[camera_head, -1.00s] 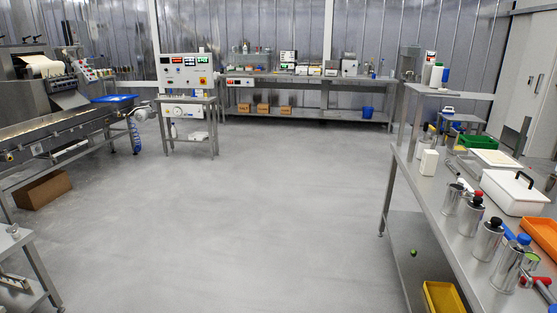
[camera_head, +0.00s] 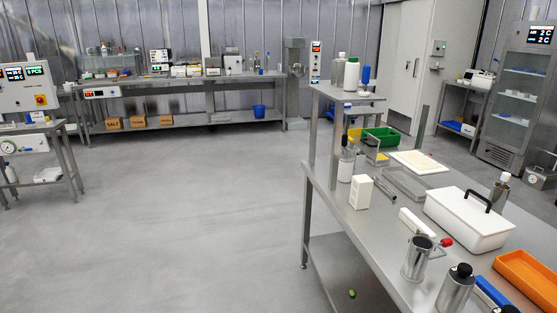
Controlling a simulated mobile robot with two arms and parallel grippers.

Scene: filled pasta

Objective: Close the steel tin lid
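Several steel vessels stand on the steel workbench (camera_head: 350,215) at the right. One is an open-looking steel jug or tin (camera_head: 417,260) with a dark top. Nearer, a steel canister with a black cap (camera_head: 456,290) stands at the lower edge. Another steel canister with a pale top (camera_head: 499,193) stands behind the white box, partly hidden by it. I cannot tell which of these is the steel tin, and no hinged lid shows clearly. Neither of my grippers is in view.
On the bench are a white box with a black handle (camera_head: 470,222), an orange tray (camera_head: 528,275), a white carton (camera_head: 360,193) and a green bin (camera_head: 384,137). A raised shelf (camera_head: 345,93) holds bottles. The floor left of the bench (camera_head: 190,220) is clear.

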